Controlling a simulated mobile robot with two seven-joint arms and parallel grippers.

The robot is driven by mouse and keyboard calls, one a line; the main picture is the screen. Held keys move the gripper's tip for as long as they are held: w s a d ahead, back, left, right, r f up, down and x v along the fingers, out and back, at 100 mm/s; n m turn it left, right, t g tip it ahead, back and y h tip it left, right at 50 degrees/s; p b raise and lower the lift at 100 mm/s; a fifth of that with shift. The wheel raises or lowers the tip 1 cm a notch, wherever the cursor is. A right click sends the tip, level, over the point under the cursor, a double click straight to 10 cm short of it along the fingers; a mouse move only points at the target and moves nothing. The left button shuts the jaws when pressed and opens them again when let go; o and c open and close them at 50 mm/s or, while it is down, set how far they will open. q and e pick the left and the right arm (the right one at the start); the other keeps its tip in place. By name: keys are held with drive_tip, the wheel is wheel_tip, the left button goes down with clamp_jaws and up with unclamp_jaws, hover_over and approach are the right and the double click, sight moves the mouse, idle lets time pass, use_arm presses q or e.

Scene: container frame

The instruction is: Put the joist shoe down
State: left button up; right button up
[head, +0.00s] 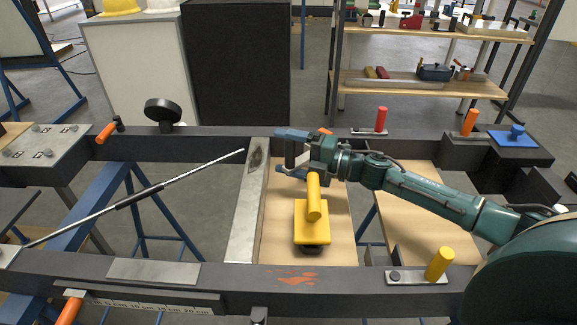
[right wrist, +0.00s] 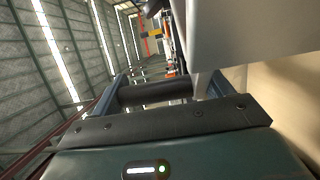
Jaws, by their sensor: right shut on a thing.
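My right gripper (head: 291,153) reaches in from the right over the far end of the frame opening. Its blue fingers are shut on a dark bar, which I take to be the grip of the joist shoe (head: 290,155). In the right wrist view the dark bar (right wrist: 155,93) lies crosswise between the fingers. A pale grey steel strip (head: 246,215) spans the frame just left of the gripper. My left gripper is not in view.
A yellow block with a yellow handle (head: 312,235) sits below my right wrist, over a wooden panel (head: 340,252). Red-handled (head: 381,120) and orange-handled (head: 470,122) pieces stand on the far beam. A thin rod (head: 150,190) crosses the left opening. A yellow-handled piece (head: 439,264) is on the near beam.

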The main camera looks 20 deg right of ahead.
sight(295, 165)
wheel_tip(295, 165, down, 3)
drive_tip(key=shift+r, duration=0.2)
drive_tip(key=shift+f+b, duration=0.15)
drive_tip(key=shift+b, duration=0.15)
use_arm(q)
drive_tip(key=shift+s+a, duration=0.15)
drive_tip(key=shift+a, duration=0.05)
use_arm(e)
drive_tip(key=o, duration=1.7)
drive_tip(key=v, duration=0.6)
drive_tip(key=shift+s, duration=0.1)
drive_tip(key=shift+s+d, duration=0.4)
drive_tip(key=shift+d, duration=0.05)
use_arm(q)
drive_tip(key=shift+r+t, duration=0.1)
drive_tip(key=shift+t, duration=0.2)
use_arm(e)
drive_tip(key=shift+d, duration=0.1)
